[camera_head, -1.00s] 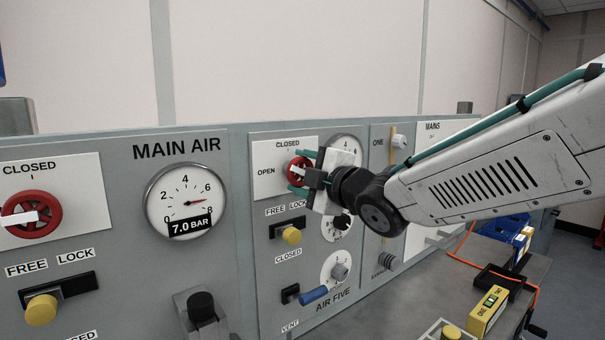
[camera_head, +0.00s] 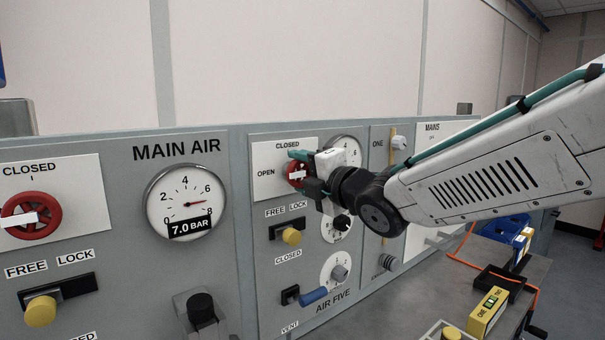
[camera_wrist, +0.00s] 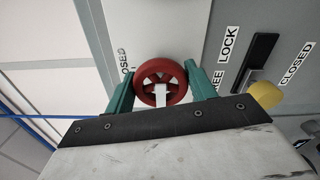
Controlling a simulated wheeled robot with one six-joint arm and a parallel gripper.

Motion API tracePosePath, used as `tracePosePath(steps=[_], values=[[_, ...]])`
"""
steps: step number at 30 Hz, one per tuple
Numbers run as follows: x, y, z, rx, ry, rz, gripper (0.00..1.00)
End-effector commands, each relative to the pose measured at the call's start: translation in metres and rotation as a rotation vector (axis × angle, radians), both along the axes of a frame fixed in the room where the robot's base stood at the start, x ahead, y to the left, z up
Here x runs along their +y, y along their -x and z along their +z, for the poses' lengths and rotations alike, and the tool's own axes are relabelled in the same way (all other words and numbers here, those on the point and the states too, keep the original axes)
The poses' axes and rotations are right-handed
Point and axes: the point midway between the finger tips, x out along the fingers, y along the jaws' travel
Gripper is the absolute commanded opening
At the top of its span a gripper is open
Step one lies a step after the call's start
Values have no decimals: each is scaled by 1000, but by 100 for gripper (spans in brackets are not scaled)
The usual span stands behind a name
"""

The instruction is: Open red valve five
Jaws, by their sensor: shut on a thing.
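Red valve five is a small red handwheel (camera_head: 291,167) with a white pointer, on a white plate marked CLOSED above and OPEN at its left, on the AIR FIVE panel. My gripper (camera_head: 302,171) is at the wheel, its green fingers on opposite sides of the rim. In the wrist view, the red wheel (camera_wrist: 148,73) sits between the two fingers of my gripper (camera_wrist: 160,84), which are shut on its rim. The white pointer lies about level in the head view. My gripper hides the wheel's right part.
A yellow FREE/LOCK knob (camera_head: 291,236) sits just below the valve, with a blue-handled lever (camera_head: 314,296) lower down. A larger red MAIN AIR wheel (camera_head: 45,205) and a gauge reading 7.0 BAR (camera_head: 186,202) are at the left. A bench (camera_head: 505,265) stands at the right.

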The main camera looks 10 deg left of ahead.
Motion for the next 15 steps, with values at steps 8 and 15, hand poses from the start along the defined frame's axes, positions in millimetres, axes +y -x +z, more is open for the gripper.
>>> tracePosePath(steps=[8, 15], values=[[1, 1, -2, 1, 5, 2, 33], [0, 1, -1, 1, 4, 1, 77]])
